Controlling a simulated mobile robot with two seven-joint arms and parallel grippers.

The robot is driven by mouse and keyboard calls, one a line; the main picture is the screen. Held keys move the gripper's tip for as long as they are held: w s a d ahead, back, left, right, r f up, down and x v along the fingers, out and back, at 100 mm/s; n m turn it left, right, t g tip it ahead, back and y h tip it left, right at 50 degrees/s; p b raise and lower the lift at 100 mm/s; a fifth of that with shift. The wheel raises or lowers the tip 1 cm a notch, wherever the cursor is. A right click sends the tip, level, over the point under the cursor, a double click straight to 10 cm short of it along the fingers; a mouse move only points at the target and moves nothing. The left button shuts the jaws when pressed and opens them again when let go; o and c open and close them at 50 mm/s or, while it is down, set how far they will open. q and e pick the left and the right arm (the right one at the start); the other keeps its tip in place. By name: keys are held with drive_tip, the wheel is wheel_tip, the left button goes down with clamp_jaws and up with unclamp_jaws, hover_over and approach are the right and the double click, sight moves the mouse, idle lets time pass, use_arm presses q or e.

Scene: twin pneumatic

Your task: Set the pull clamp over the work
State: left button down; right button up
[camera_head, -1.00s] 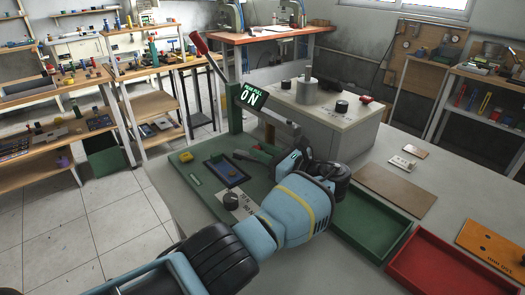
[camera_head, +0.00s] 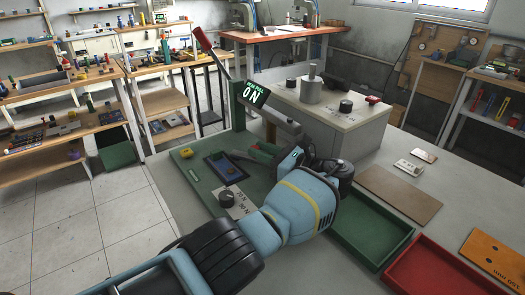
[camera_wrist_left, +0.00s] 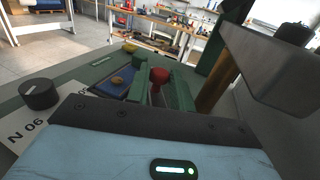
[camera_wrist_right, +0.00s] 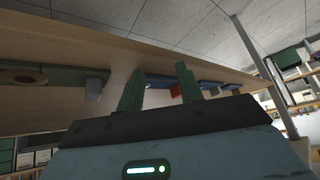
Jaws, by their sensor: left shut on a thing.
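The pull rig has a green base (camera_head: 203,196), a green post (camera_head: 236,108), a red-handled lever (camera_head: 203,40) and a display (camera_head: 255,94) reading PEAK PULL ON. A grey arm (camera_head: 284,121) reaches out from the post. My left gripper (camera_head: 263,152) is low over the base, below this arm. I cannot tell whether this knob belongs to the pull clamp. My right gripper (camera_wrist_right: 160,88) is open and empty in its wrist view; it is outside the head view.
A dark blue tray (camera_head: 207,160) and a black dial (camera_head: 226,195) sit on the base. A grey box (camera_head: 345,130) with knobs stands behind. Green (camera_head: 405,232) and red (camera_head: 412,250) trays and a brown board (camera_head: 400,195) lie on the right.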

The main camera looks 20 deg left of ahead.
use_arm(q)
drive_tip(key=shift+r, duration=0.1)
drive_tip(key=c, duration=1.2)
unclamp_jaws()
